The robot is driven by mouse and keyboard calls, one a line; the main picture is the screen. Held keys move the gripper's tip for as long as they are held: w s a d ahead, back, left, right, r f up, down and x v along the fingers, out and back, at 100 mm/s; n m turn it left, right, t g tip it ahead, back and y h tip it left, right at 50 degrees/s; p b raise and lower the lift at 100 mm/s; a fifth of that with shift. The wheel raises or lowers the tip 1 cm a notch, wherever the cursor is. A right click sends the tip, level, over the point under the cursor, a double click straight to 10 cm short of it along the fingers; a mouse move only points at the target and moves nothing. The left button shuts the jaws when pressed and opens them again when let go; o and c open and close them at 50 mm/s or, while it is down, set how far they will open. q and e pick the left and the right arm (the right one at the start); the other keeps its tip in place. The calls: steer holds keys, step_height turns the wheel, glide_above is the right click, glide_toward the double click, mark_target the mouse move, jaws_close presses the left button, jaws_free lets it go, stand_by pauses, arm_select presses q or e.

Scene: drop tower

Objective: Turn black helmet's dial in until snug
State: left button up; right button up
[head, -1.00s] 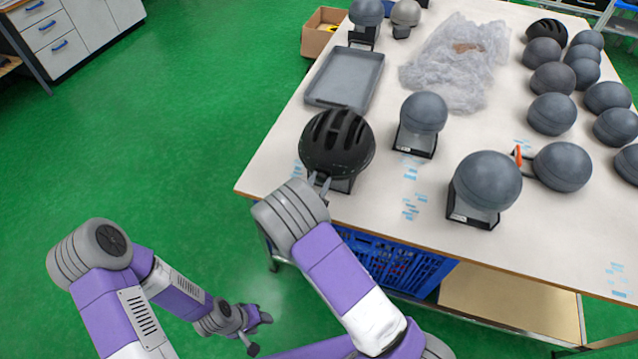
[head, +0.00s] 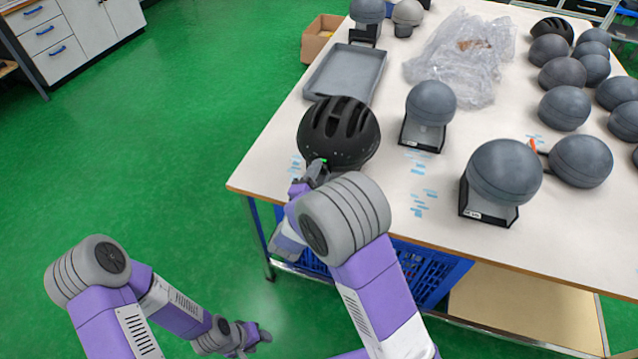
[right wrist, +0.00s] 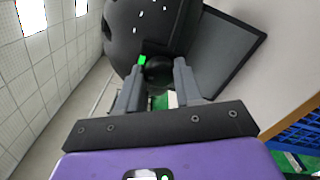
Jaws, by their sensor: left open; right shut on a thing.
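The black helmet (head: 340,128) with vents sits near the table's left front corner, over a stand mostly hidden behind my right arm. My right gripper (head: 316,170) is at the helmet's lower rim, on the side facing me. In the right wrist view the helmet (right wrist: 135,35) fills the top, and my right gripper (right wrist: 158,80) is shut on a round black dial (right wrist: 158,72) between its fingers. A small green light shows beside the dial. My left gripper (head: 262,338) is open and empty, low over the floor, away from the table.
A grey headform (head: 430,103) on a stand is right of the helmet, and a larger one (head: 503,175) is nearer the front. A grey tray (head: 318,90) lies behind the helmet. Clear plastic wrap (head: 460,60) and several headforms cover the back and right.

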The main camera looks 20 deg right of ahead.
steer(key=m+b, duration=0.2)
steer(key=shift+f+b, duration=0.25)
steer(key=shift+b, duration=0.15)
steer(key=shift+r+m+b, duration=0.2)
steer(key=shift+m+b, duration=0.4)
steer(key=shift+b, duration=0.2)
steer(key=o, duration=1.1)
steer(key=shift+c, duration=0.2)
steer(key=p+v, duration=0.1)
steer(key=v, duration=0.6)
steer(key=shift+s+a, duration=0.2)
steer(key=shift+s, duration=0.05)
